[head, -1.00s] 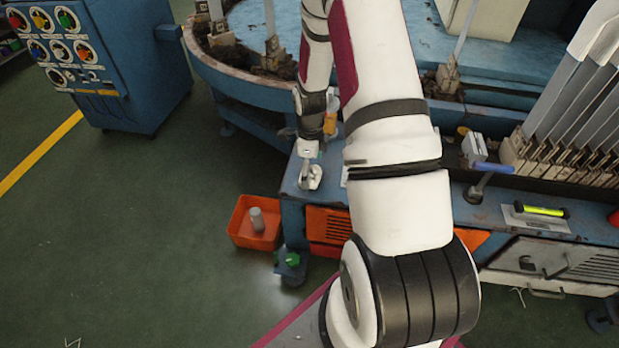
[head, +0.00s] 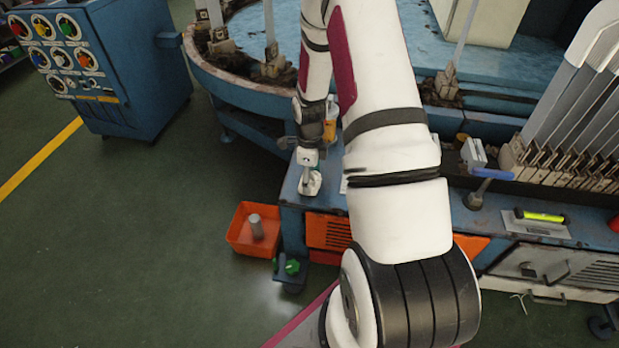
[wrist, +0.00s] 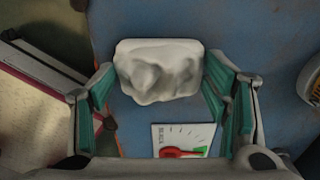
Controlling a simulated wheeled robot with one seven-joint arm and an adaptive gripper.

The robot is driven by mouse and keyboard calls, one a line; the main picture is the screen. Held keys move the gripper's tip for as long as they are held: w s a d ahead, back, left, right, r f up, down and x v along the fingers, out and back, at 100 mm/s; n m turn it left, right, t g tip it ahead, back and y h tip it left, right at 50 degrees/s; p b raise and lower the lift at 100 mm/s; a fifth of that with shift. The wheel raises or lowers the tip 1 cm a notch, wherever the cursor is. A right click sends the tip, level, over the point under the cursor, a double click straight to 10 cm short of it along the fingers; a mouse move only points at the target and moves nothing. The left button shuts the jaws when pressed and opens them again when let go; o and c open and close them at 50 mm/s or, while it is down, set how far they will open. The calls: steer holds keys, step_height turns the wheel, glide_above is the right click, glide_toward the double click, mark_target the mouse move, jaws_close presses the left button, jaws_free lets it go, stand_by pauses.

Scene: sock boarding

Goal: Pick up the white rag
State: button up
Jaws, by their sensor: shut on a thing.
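The white rag (wrist: 158,72) is a crumpled, pale bundle in the wrist view, above the blue worktop (wrist: 245,25). My gripper (wrist: 160,80) has a finger at each side of the rag, and both finger ends touch its sides. It is shut on the rag. In the head view my gripper (head: 310,180) is low over the left end of the blue bench, with the small white rag at its fingers. My arm hides part of the bench. I cannot tell from these views whether the rag is clear of the surface.
A white dial card (wrist: 183,139) marked BLACK lies on the worktop near my gripper. An orange bin (head: 240,236) with a grey cylinder (head: 256,226) stands on the floor, left of the bench. Tall white boards (head: 572,85) stand at the right.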

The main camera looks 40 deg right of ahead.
steer(key=shift+r, duration=0.45)
steer(key=r, duration=0.1)
steer(key=p, duration=0.1)
steer(key=r, duration=0.1)
steer(key=shift+s+a+r+p, duration=0.25)
steer(key=shift+s+r+p, duration=0.1)
steer(key=s+a+p, duration=0.1)
steer(key=s+a, duration=0.2)
steer(key=s, duration=0.3)
steer(key=s+a+r+p, duration=0.1)
steer(key=s+a, duration=0.3)
steer(key=s, duration=0.3)
steer(key=shift+s+a, duration=0.15)
steer(key=shift+r, duration=0.1)
